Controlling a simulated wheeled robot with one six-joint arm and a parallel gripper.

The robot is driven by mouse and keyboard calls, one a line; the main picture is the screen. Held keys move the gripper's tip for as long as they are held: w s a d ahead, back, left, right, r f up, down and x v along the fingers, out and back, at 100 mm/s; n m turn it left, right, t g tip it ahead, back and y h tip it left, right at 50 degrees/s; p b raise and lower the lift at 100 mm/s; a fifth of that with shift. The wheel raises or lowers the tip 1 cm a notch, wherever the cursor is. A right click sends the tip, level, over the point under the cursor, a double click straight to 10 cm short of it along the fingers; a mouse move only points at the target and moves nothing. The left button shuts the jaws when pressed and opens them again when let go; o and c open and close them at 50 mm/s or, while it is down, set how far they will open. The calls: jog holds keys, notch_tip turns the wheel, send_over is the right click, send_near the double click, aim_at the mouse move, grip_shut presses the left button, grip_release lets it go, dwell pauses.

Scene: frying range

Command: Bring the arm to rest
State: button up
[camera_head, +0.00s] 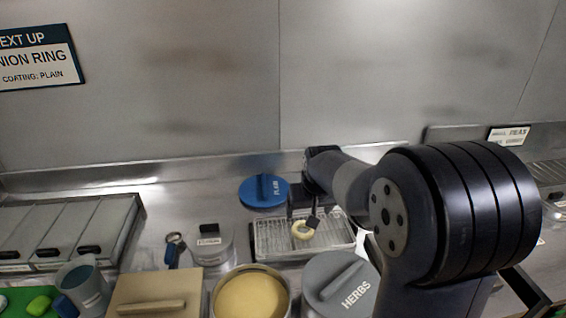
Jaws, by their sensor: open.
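My gripper (302,217) is open and hangs over the wire rack tray (272,240) in the middle of the picture. A pale onion ring (299,235) shows right at the fingertips, over the rack. I cannot tell whether the fingers touch the ring or whether it lies fully on the wires. My arm reaches in from the right and hides the rack's far right part and some of the counter behind it.
A blue lid (263,191) lies behind the rack. In front stand a tub of yellow batter (250,297), a grey herbs lid (338,280) and a tan lid (153,290). Lidded bins (62,228) and a blue-grey jug (82,285) are at left. A steel wall closes the back.

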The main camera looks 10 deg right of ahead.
jog(key=p+x, duration=0.1)
jog(key=x, duration=0.9)
jog(key=shift+f+p, duration=0.1)
jog(key=shift+p, duration=0.25)
jog(key=shift+w+p, duration=0.2)
jog(key=shift+p, duration=0.2)
jog(key=shift+r+p, duration=1.85)
jog(key=shift+r, duration=0.75)
jog(key=shift+f, duration=0.1)
